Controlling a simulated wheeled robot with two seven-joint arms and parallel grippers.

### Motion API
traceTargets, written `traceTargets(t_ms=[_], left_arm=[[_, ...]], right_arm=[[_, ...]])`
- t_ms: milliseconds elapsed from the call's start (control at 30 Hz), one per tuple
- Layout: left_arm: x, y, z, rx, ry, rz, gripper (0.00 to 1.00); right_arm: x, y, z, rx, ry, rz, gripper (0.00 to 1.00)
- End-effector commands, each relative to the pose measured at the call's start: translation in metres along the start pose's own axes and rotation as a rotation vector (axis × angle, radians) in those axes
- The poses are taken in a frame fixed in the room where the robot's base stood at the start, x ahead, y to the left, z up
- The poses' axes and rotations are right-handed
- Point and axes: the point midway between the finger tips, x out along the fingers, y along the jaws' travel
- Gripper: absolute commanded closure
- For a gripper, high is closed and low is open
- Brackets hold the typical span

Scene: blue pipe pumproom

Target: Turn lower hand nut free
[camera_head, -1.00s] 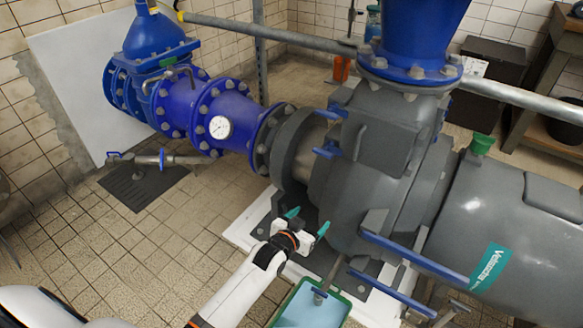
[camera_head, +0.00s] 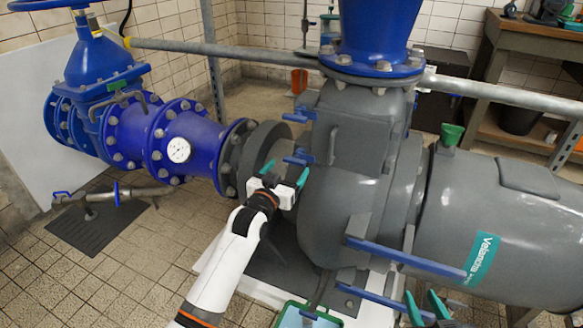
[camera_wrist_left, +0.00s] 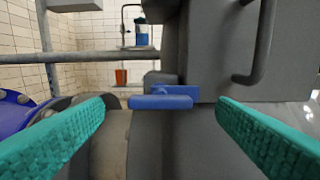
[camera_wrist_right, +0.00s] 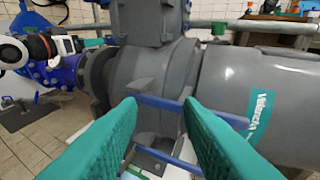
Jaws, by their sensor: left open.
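The lower hand nut (camera_head: 299,158) is a blue winged piece on the grey pump housing, below a similar upper hand nut (camera_head: 298,115). My left gripper (camera_head: 285,172) is open just in front of the lower nut. In the left wrist view a blue hand nut (camera_wrist_left: 160,102) appears between the two teal fingers, with a gap on each side. Whether the fingertips reach around it in depth, I cannot tell. My right gripper (camera_head: 425,304) is at the bottom of the head view, open and empty, in front of the pump.
Long blue bars (camera_head: 405,258) stick out from the pump's front near my right gripper. A green-rimmed tray (camera_head: 290,318) lies low at the bottom. The blue pipe with a gauge (camera_head: 179,150) is on the left. Tiled floor (camera_head: 130,255) is clear at the lower left.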

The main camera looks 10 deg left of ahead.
Motion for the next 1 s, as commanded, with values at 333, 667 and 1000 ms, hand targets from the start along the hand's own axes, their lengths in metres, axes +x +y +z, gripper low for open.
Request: traceTargets(t_ms=[333,667,1000], left_arm=[[0.034,0.000,0.000,0.000,-0.001,0.000,0.20],[0.038,0.000,0.000,0.000,0.000,-0.001,0.20],[0.037,0.000,0.000,0.000,0.000,0.000,0.65]], right_arm=[[0.002,0.006,0.039,0.004,-0.257,0.016,0.67],[0.001,0.007,0.045,0.004,-0.289,0.017,0.67],[0.001,0.007,0.045,0.004,-0.287,0.017,0.67]])
